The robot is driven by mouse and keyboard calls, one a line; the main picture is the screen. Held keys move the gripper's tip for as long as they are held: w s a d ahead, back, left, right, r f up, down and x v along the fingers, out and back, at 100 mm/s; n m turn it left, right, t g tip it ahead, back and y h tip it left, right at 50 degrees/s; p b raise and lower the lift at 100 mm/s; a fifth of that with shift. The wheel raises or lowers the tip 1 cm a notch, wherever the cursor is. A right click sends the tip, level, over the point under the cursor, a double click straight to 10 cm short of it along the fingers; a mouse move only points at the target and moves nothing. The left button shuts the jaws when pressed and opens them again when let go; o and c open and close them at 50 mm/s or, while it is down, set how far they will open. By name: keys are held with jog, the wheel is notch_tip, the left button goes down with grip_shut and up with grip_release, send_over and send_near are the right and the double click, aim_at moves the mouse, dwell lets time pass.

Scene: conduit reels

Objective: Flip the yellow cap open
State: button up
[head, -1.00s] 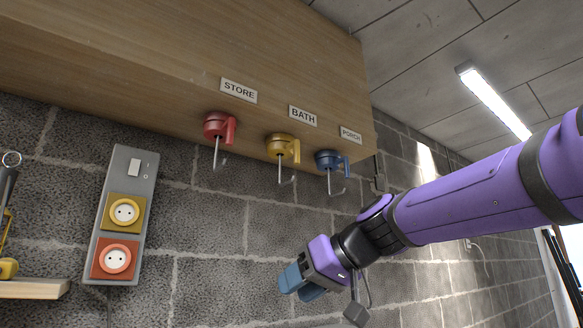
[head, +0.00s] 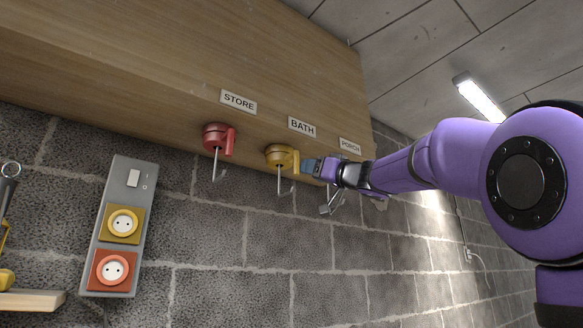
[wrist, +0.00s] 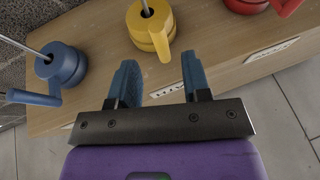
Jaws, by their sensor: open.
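The yellow cap (head: 276,155) is a round fitting with a downward lever on its right side and a thin metal hook below it. It hangs under the wooden box by the BATH label. My gripper (head: 309,165) is just right of the yellow lever, level with it. In the wrist view the yellow cap (wrist: 149,25) is at the top, and its lever ends just ahead of the gap between the blue fingers of my gripper (wrist: 160,68). The fingers are apart with nothing between them. Whether a finger touches the lever I cannot tell.
A red fitting (head: 215,137) hangs to the left under STORE. A blue fitting (wrist: 62,65) shows in the wrist view; my gripper hides it in the head view. A grey panel (head: 120,225) with yellow and red sockets is on the block wall, where space below the fittings is clear.

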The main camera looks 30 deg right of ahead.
aim_at(298, 167)
jog(key=x, duration=0.8)
jog(key=shift+w, duration=0.1)
jog(key=shift+c, duration=0.4)
grip_shut()
